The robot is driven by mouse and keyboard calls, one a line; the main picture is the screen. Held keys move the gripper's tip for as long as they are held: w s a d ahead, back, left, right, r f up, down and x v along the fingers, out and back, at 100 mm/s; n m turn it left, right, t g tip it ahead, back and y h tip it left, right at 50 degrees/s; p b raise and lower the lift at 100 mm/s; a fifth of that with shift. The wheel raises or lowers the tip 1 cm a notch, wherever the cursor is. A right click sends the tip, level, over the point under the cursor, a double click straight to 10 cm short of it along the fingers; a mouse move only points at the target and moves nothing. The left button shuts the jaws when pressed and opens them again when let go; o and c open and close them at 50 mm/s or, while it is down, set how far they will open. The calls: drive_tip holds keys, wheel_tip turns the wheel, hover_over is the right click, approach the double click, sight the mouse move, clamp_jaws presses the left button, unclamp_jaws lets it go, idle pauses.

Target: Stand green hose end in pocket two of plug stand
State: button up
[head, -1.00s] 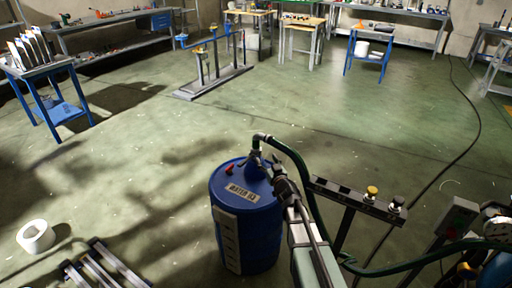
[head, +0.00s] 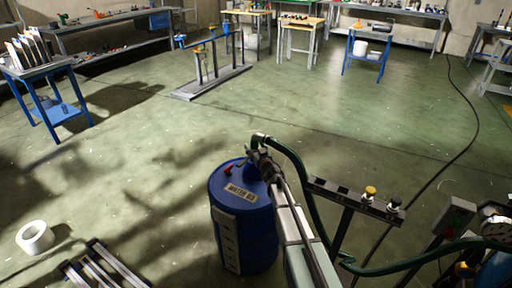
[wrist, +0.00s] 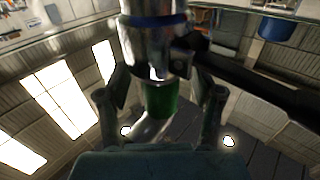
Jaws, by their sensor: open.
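The green hose (head: 300,172) arches up from the blue drum's top and runs down to the right. Its metal end fitting (head: 260,138) is at the drum top. My gripper (head: 262,162) is open beside this fitting, above the drum. In the wrist view, my open fingers (wrist: 161,102) stand on either side of a green sleeve (wrist: 161,98) below a shiny metal fitting with a blue ring (wrist: 153,45). The plug stand (head: 345,194) is a dark bar on a post, right of my arm. It holds a yellow plug (head: 371,191) and a black plug (head: 395,203); its pocket numbers are unreadable.
The blue drum (head: 243,225) stands under my gripper. A control box (head: 457,215) and a gauge (head: 496,228) are at the right.

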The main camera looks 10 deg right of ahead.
clamp_jaws()
drive_tip(key=shift+r, duration=0.15)
